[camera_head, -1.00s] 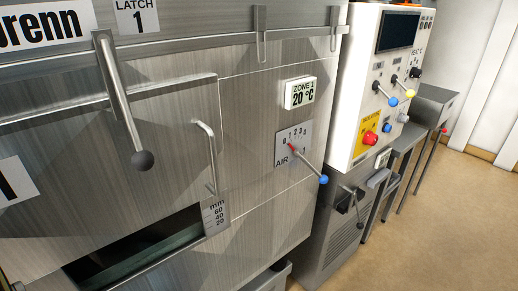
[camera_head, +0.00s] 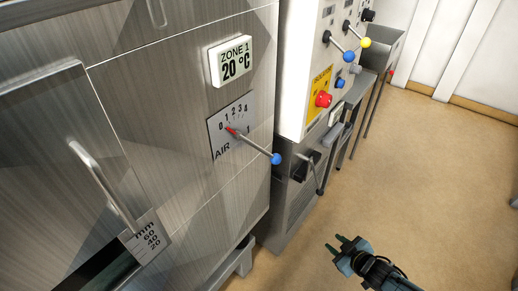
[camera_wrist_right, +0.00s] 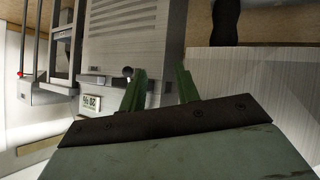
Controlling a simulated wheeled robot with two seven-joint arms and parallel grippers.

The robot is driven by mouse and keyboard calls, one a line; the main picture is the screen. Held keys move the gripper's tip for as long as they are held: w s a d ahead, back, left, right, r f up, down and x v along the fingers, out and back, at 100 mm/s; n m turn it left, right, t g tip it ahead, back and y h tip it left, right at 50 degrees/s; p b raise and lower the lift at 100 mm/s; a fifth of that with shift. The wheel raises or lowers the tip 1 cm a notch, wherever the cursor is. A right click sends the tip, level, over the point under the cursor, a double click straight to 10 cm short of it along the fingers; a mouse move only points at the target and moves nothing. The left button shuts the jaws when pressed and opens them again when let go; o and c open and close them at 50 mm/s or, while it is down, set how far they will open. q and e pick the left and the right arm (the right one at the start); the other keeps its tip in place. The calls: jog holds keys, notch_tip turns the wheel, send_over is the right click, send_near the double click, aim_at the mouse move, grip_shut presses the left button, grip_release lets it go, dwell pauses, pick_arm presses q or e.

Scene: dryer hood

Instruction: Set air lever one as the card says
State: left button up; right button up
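The air lever (camera_head: 255,146) is a thin metal rod with a blue ball knob (camera_head: 276,159). It sticks out to the lower right from a grey plate (camera_head: 218,147) marked AIR with a scale from 0 to 4. Its red end lies at the left, below the low numbers; the exact reading is unclear. My right gripper (camera_head: 335,246) is low at the right over the floor, well apart from the lever. In the right wrist view its two green fingers (camera_wrist_right: 160,88) stand apart with nothing between them. No card is seen. My left gripper is out of view.
A ZONE 1 display (camera_head: 231,61) reading 20 °C sits above the plate. A door handle (camera_head: 104,187) juts out at the left. A white control panel (camera_head: 305,60) with blue, yellow and red knobs stands to the right.

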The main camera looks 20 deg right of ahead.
aim_at(265, 152)
jog(key=w+a+r+n+t+y, duration=0.1)
jog(key=w+r+n+t+y, duration=0.15)
jog(key=w+r, duration=0.65)
jog(key=s+a+r+n+g+y, duration=0.1)
jog(key=a+r+n+y, duration=0.35)
jog(key=r, duration=0.75)
jog(key=a+r+n+g+y, duration=0.1)
jog(key=a+r+n+y, duration=0.35)
jog(key=r, duration=0.65)
jog(key=shift+m+y, duration=0.25)
jog(key=shift+m, duration=0.3)
jog(key=x, duration=1.3)
jog(key=shift+s+a, duration=0.15)
jog(key=shift+a, duration=0.05)
jog(key=shift+c, duration=0.2)
grip_shut()
